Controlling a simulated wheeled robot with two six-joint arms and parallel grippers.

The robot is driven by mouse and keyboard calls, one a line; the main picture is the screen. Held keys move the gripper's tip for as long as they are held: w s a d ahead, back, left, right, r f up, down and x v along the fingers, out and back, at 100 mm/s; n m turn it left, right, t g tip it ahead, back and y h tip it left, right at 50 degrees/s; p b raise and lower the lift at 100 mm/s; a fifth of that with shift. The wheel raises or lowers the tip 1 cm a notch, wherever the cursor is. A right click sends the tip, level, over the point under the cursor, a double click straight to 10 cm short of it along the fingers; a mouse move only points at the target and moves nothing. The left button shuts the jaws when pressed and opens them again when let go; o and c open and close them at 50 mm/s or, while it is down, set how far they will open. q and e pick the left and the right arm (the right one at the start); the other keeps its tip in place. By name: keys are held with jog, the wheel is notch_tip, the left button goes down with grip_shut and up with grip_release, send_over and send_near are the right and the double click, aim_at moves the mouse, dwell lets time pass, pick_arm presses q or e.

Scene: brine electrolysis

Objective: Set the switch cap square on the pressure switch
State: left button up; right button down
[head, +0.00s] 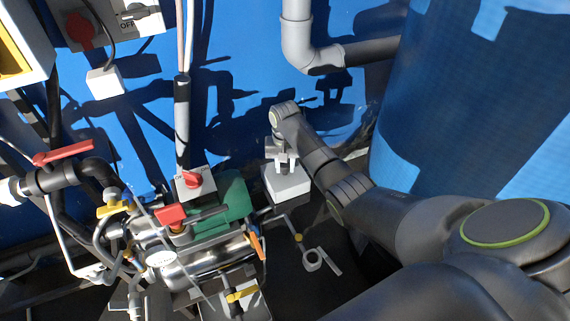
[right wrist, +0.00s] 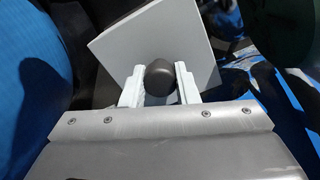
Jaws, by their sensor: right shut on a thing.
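The switch cap (head: 288,187) is a light grey square cover with a dark round knob (right wrist: 160,82) on top. My right gripper (head: 283,163) points down above it and is shut on the knob, which shows between the two white fingers in the right wrist view. The cap's plate (right wrist: 122,50) looks turned relative to the fingers in that view. In the head view a dark body (head: 297,205), perhaps the pressure switch, shows just below the cap, mostly hidden by it. I cannot tell whether the two touch. My left gripper is not in view.
A green motor (head: 235,197) and a steel cylinder (head: 210,262) stand left of the cap. A box with a red knob (head: 194,183), a red-handled valve (head: 63,153) and pipes are further left. A blue wall is behind; a grey pipe (head: 300,45) hangs above.

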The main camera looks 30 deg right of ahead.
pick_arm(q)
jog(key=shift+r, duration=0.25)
pick_arm(e)
jog(key=shift+f, duration=0.1)
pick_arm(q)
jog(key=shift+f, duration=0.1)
pick_arm(e)
jog(key=shift+f, duration=0.25)
jog(key=c, duration=1)
grip_release()
jog(key=shift+c, duration=0.2)
pick_arm(q)
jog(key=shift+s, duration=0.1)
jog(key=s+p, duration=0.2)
jog(key=p, duration=0.1)
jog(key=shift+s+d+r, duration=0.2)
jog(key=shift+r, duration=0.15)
pick_arm(e)
notch_tip(320, 180, up, 17)
jog(key=shift+r, duration=0.15)
